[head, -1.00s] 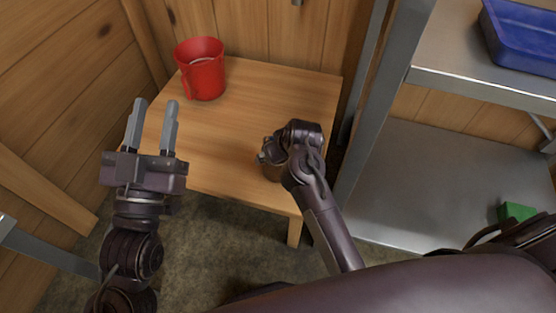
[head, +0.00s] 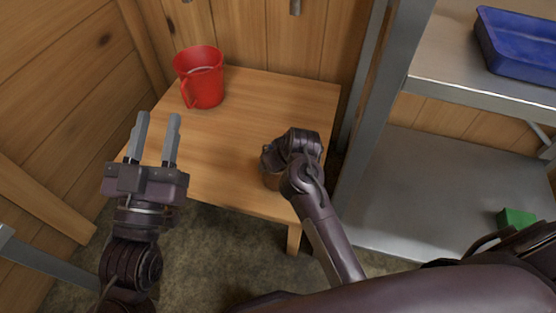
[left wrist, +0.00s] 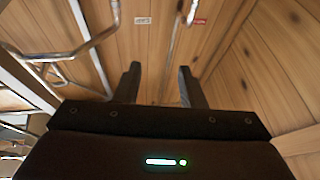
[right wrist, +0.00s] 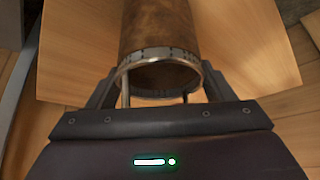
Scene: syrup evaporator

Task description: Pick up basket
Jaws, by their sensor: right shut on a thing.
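A brown cylinder with a metal band and rim, which I take to be the basket (right wrist: 160,28), fills the top middle of the right wrist view. My right gripper (right wrist: 160,97) is shut on its near, rimmed end, one finger at each side. In the head view a little of the basket (head: 271,181) shows under my right gripper (head: 272,162), over the right front of the wooden table; my wrist hides the rest. I cannot tell whether it touches the table. My left gripper (head: 156,135) is open and empty, in front of the table's left side.
A metal shelf (head: 430,165) is on the right, with a blue tray (head: 515,45) on top and a green block (head: 517,218) lower down. The table's middle is clear.

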